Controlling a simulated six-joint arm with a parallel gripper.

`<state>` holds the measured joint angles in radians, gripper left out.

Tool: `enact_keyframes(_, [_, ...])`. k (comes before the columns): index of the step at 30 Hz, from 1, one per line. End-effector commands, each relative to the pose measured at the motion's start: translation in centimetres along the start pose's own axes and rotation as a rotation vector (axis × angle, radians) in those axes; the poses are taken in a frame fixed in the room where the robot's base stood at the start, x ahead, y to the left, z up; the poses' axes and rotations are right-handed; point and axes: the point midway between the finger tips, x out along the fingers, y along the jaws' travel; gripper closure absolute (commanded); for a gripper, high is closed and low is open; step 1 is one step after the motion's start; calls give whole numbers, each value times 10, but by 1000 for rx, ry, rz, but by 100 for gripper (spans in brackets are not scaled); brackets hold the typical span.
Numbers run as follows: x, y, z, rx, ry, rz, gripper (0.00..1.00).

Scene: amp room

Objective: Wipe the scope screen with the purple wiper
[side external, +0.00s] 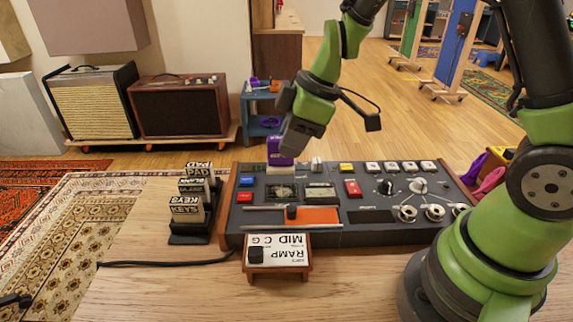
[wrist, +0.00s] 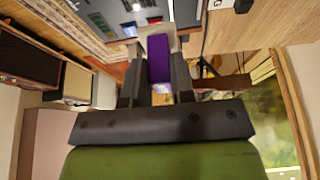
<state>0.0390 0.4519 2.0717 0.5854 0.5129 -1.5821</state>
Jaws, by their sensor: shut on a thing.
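My gripper (side external: 285,143) is shut on the purple wiper (side external: 276,152), above the back left part of the grey console. In the wrist view the purple wiper (wrist: 159,58) sits between my two dark fingers. A paler part shows at its lower end in the side view.
The console (side external: 368,216) carries raised knobs, buttons and an orange slider strip (side external: 315,215). A card rack (side external: 192,210) stands to its left. A small stand with a labelled card (side external: 278,252) is in front. The table's front left is mostly clear, apart from a black cable (side external: 160,264).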

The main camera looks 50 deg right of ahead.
Motion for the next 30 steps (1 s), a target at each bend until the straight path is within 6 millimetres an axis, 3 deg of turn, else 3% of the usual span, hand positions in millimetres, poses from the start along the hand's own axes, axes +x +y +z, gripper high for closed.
enact_keyframes(11, [10,0,5,1,1,-4,99])
enact_keyframes(30, [63,0,27,3,-1,-4,99])
